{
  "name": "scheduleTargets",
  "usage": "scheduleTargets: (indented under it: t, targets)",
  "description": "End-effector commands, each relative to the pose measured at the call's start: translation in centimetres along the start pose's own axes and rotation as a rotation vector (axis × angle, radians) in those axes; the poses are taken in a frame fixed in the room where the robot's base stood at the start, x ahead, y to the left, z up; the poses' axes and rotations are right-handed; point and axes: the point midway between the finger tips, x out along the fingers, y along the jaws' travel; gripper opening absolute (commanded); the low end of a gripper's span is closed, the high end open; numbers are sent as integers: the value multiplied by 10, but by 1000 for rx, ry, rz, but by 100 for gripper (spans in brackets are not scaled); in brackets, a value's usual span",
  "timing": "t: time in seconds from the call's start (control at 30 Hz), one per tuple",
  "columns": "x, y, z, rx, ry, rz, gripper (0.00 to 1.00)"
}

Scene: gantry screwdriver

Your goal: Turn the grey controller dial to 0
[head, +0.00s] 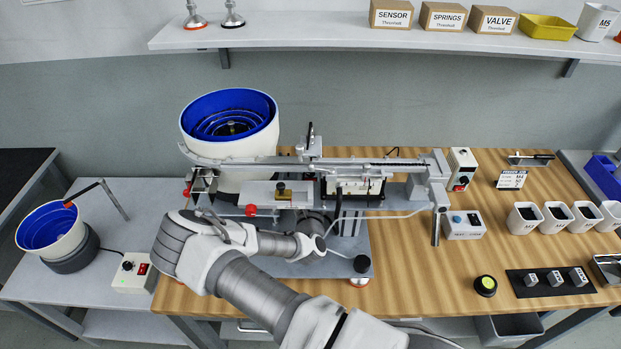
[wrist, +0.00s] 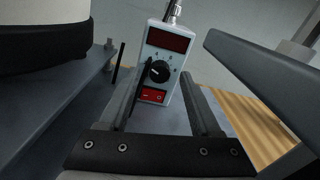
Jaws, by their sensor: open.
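The grey controller (wrist: 157,100) shows in the wrist view as an upright box with a dark red display at the top, a round black dial (wrist: 158,72) with small marks around it, and a red switch below. The dial's setting is too small to read. My gripper (wrist: 163,75) is open and empty. Its fingers frame the dial in the wrist view, with the controller beyond them. In the head view the fingers are hidden or too small to make out behind my forearm.
A white bowl feeder with a blue inside (head: 230,150) and a metal rail assembly (head: 350,165) stand mid-bench. A second control box (head: 133,275) stands at left by a small bowl feeder (head: 50,228). Grey bars flank my gripper in the wrist view. A button box (head: 463,225) is at right.

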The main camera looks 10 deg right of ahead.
Motion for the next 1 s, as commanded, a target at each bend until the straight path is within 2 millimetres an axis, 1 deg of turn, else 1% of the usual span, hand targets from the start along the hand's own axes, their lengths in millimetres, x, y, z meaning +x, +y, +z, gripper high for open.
scheduleTargets:
  t: [0.03, 0.13, 0.4, 0.43, 0.57, 0.6, 0.67, 0.7, 0.77, 0.8, 1.0]
  targets:
    - [4, 0, 0, 0, 0, 0, 64]
    - [9, 0, 0, 0, 1, -1, 64]
    - [11, 0, 0, 0, 1, 0, 64]
    - [11, 0, 0, 0, 1, 0, 62]
    - [11, 0, 0, 0, 1, 0, 39]
    - [11, 0, 0, 0, 1, 0, 32]
    - [11, 0, 0, 0, 1, 0, 21]
    - [11, 0, 0, 0, 1, 0, 14]
    - [11, 0, 0, 0, 1, 0, 3]
    - [11, 0, 0, 0, 1, -1, 0]
    - [11, 0, 0, -2, 1, -1, 0]
